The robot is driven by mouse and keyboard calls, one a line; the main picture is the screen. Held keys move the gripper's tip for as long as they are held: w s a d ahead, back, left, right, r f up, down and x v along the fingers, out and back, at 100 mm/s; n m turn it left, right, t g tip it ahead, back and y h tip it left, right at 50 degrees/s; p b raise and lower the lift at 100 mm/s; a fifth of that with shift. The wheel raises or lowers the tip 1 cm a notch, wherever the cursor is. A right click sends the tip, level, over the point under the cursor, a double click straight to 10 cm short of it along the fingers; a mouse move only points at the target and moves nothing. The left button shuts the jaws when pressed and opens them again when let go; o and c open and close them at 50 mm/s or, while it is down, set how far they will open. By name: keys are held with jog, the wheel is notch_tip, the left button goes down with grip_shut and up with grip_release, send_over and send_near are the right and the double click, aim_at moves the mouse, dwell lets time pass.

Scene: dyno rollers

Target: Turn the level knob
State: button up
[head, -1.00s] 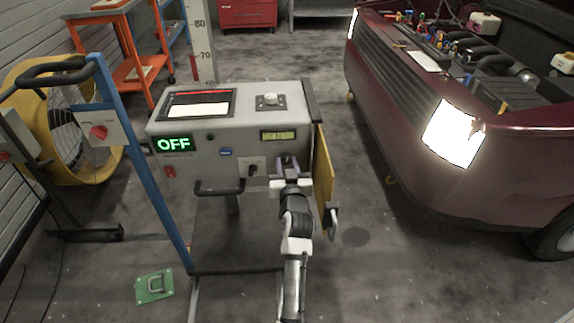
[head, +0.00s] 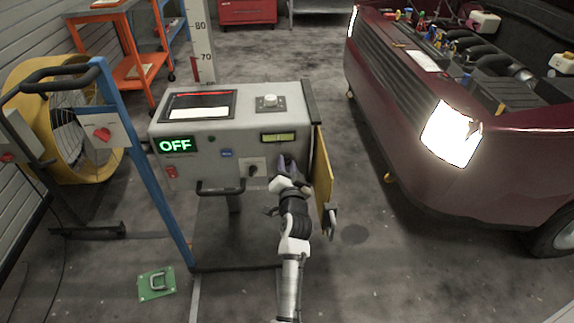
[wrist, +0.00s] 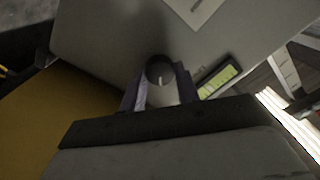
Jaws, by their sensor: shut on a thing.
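The grey console (head: 205,150) stands in the middle of the head view. My gripper (head: 287,163) is at the right part of its front face, below a small yellow-green display (head: 278,137). In the wrist view, my gripper (wrist: 162,92) is shut on a round dark knob (wrist: 160,67) with a pale line on its face; I take it as the level knob. In the head view my fingers hide this knob. The display also shows in the wrist view (wrist: 217,81), to the right of the fingers. No label on the knob is readable.
Another dark knob (head: 254,168) is on the panel just left of my gripper. An open yellow door (head: 322,170) hangs close on the right. A green OFF sign (head: 175,145) is lit on the console. A dark red car (head: 420,90) stands farther right, across bare floor.

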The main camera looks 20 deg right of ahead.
jog(key=shift+r, duration=0.15)
jog(key=o, duration=1)
jog(key=shift+c, duration=0.2)
jog(key=shift+s+f, duration=0.2)
jog(key=b+v, duration=0.3)
jog(key=v, duration=1)
jog(key=shift+s+a+r, duration=0.1)
jog(key=shift+a+r, duration=0.05)
jog(key=shift+a, duration=0.1)
